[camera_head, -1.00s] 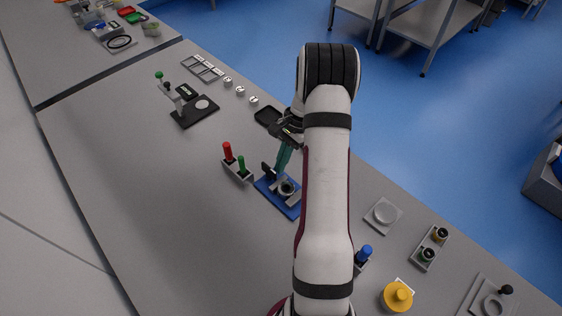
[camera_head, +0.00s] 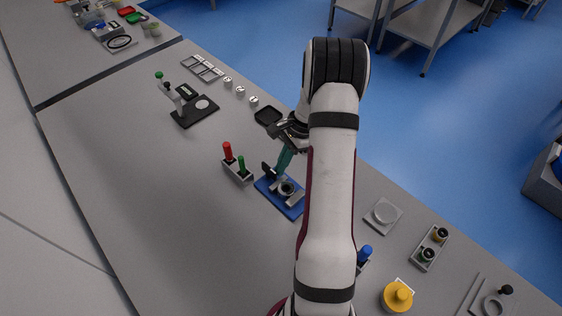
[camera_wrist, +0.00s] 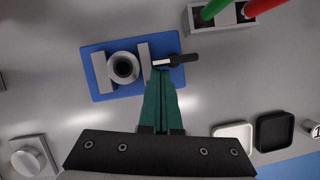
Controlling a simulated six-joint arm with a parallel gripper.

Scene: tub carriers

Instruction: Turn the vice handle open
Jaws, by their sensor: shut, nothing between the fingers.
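The vice sits on a blue base plate (camera_head: 291,207), which also shows in the wrist view (camera_wrist: 96,80). It has two grey jaws, with a grey ring-shaped part (camera_wrist: 123,67) between them. Its black handle (camera_wrist: 183,58) sticks out to the right of the jaws in the wrist view, on a short pale bar. The handle is also visible in the head view (camera_head: 267,169). My gripper (camera_wrist: 161,73) has teal fingers, shut together and empty. The fingertips appear just beside the handle's pale bar; I cannot tell whether they touch. My gripper (camera_head: 281,171) is over the vice in the head view.
A grey holder with a red handle (camera_head: 227,151) and a green handle (camera_head: 241,164) stands close to the left of the vice. A black tray (camera_head: 267,116) lies behind it. A grey round part on a plate (camera_head: 384,213) lies to the right. The table's left area is clear.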

